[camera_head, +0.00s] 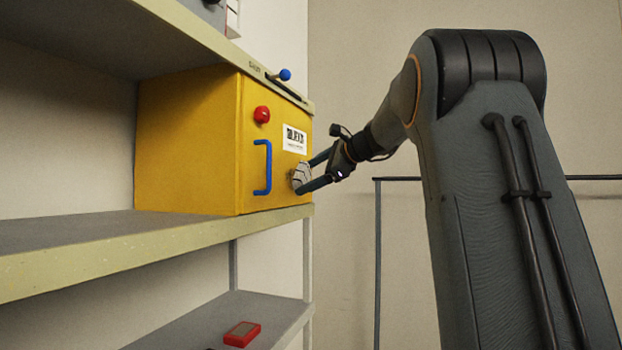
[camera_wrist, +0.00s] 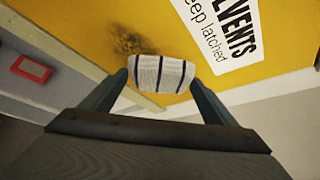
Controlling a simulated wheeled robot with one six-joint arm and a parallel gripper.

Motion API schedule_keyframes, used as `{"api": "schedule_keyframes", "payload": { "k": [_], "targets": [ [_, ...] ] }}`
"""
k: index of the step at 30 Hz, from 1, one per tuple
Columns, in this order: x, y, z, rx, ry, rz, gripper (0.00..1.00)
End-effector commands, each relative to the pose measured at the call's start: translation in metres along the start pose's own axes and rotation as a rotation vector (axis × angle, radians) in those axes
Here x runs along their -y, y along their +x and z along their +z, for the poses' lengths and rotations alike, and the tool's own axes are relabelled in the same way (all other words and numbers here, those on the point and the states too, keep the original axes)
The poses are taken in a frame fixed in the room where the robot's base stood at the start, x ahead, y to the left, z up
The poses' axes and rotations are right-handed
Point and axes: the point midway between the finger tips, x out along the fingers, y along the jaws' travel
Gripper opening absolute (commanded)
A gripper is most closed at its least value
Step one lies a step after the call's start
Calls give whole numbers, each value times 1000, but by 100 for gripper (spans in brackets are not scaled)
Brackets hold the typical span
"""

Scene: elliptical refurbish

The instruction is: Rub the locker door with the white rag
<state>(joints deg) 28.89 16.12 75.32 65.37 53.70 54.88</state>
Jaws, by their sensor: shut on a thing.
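The yellow locker (camera_head: 190,140) stands on the shelf, and its door (camera_head: 275,140) carries a blue handle (camera_head: 263,168), a red knob (camera_head: 262,114) and a white label (camera_head: 294,139). My gripper (camera_head: 308,182) is at the lower right of the door, shut on the white rag (camera_head: 299,175). In the wrist view the rag (camera_wrist: 160,74) is white with dark stripes, between the fingertips, against or very near the yellow door (camera_wrist: 165,25). A dark smudge (camera_wrist: 127,44) shows on the door just beside the rag. The label (camera_wrist: 222,35) is to its right.
The shelf edge (camera_head: 150,244) runs below the locker. A red object (camera_head: 242,334) lies on the lower shelf. A blue-tipped lever (camera_head: 284,75) sits on the upper shelf's edge. A dark rail (camera_head: 400,179) stands behind my arm.

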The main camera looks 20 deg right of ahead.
Motion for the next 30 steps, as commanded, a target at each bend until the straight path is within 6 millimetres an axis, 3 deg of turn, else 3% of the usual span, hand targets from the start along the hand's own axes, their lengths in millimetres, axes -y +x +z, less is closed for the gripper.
{"api": "schedule_keyframes", "payload": {
  "k": [30],
  "targets": [
    [-46,-20,41,4,-1,2,63]
  ]
}}
